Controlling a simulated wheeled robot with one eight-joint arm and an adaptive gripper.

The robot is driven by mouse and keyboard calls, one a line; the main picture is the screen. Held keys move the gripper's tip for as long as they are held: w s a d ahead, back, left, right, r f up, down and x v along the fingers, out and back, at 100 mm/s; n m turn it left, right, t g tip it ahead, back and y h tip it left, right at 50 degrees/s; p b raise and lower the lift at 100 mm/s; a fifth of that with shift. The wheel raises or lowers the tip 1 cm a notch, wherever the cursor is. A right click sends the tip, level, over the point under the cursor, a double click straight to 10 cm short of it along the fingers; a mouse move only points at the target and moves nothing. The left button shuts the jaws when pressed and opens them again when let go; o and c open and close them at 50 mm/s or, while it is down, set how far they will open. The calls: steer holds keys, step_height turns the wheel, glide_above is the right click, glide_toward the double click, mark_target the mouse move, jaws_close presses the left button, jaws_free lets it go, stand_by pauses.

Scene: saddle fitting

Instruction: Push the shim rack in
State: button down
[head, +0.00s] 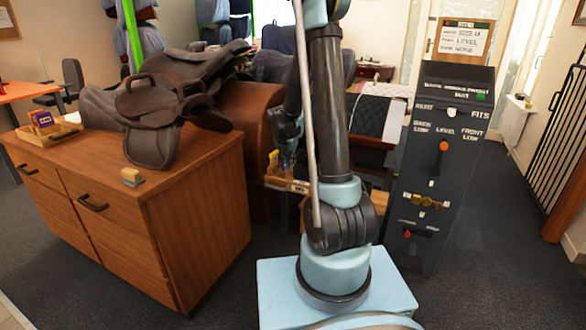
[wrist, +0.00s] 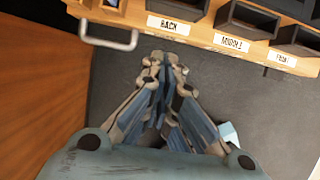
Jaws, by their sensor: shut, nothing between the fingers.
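The shim rack (wrist: 180,32) is a wooden tray across the top of the wrist view, with dark bins and white labels reading BACK, MIDDLE and FRONT. A grey metal handle (wrist: 108,40) stands out from its front at the left end. In the head view the rack (head: 287,185) shows as a light wooden strip beside the cabinet, partly hidden by my arm. My gripper (wrist: 167,65) is shut and empty, its fingertips close to the rack's front face below the BACK label. I cannot tell whether they touch. In the head view my gripper (head: 287,158) is small.
A wooden cabinet (head: 196,215) with a saddle (head: 165,105) on top stands at the left. A dark panel (head: 440,165) with labels and knobs stands at the right. Grey floor (head: 500,260) is clear beyond it. A small light-blue piece (wrist: 230,134) shows beside my fingers.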

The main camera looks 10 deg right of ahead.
mark_target(297, 170)
steer(key=shift+w+d+f, duration=0.7)
steer(key=shift+w+f, duration=0.35)
steer(key=shift+f, duration=0.4)
steer(key=shift+w+d+f, duration=0.65)
steer(key=shift+w+f, duration=0.35)
steer(key=shift+f, duration=0.45)
steer(key=shift+w+d+f, duration=0.7)
steer(key=shift+w+f, duration=0.35)
steer(key=shift+f, duration=0.4)
steer(key=shift+a, duration=0.1)
